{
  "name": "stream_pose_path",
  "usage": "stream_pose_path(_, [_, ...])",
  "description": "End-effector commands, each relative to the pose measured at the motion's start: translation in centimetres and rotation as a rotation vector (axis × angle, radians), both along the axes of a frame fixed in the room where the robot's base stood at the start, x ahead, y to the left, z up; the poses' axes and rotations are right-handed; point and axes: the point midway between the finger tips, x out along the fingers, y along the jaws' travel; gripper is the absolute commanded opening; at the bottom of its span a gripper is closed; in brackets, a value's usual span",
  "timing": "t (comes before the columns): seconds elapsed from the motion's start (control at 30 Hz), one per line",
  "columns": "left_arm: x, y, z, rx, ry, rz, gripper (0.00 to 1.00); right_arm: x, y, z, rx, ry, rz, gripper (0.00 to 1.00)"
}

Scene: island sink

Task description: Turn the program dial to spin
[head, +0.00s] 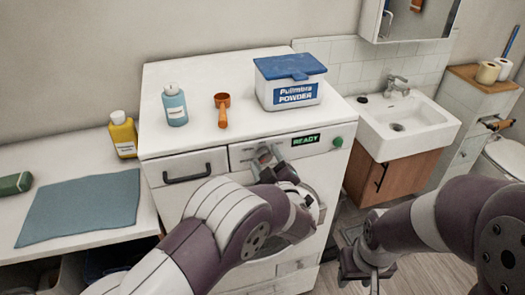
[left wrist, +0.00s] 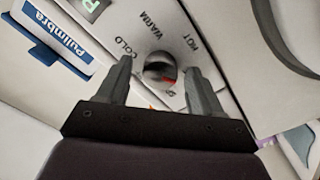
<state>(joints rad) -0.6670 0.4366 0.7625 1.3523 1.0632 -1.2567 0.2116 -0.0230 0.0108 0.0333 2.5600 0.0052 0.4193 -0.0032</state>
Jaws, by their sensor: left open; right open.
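The program dial (left wrist: 159,67) is a round dark grey knob on the washer's white front panel. It sits between the two fingers of my open left gripper (left wrist: 158,72). A red mark shows on the dial's lower side in the left wrist view, near a partly hidden label beginning with S. COLD, WARM and HOT are printed around it. I cannot tell whether the fingers touch the dial. In the head view my left gripper (head: 268,160) is at the panel and mostly hides the dial. My right gripper (head: 362,275) is open and empty, low at the right.
The washer's display (head: 306,140) reads READY, beside a green button (head: 338,142). A powder box (head: 290,82), an orange scoop (head: 222,108) and a blue bottle (head: 175,105) stand on top. A drawer handle (head: 187,174) is left of the dial. A sink (head: 408,125) stands right.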

Motion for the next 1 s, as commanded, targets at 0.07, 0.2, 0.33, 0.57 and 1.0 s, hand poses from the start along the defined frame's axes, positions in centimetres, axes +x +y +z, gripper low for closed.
stream_pose_path(0.07, [-0.05, -0.02, -0.01, 0.0, 0.0, 0.0, 0.66, -0.01, 0.0, 0.01, 0.0, 0.0, 0.0, 0.43])
stream_pose_path(0.2, [-0.04, -0.01, -0.01, 0.0, 0.0, 0.0, 0.66, -0.01, 0.0, 0.0, 0.0, 0.0, 0.0, 0.43])
stream_pose_path(0.33, [-0.03, 0.0, -0.02, 0.0, 0.0, 0.0, 0.37, -0.01, 0.0, 0.0, 0.0, 0.0, 0.0, 0.43])
stream_pose_path(0.57, [-0.01, -0.01, -0.01, 0.001, 0.001, -0.001, 0.1, 0.0, 0.0, 0.01, 0.0, 0.0, 0.0, 0.43])
stream_pose_path(1.0, [0.02, -0.06, 0.16, 0.175, 0.058, -0.002, 0.1, 0.0, 0.0, 0.87, 0.0, 0.0, 0.0, 0.43])
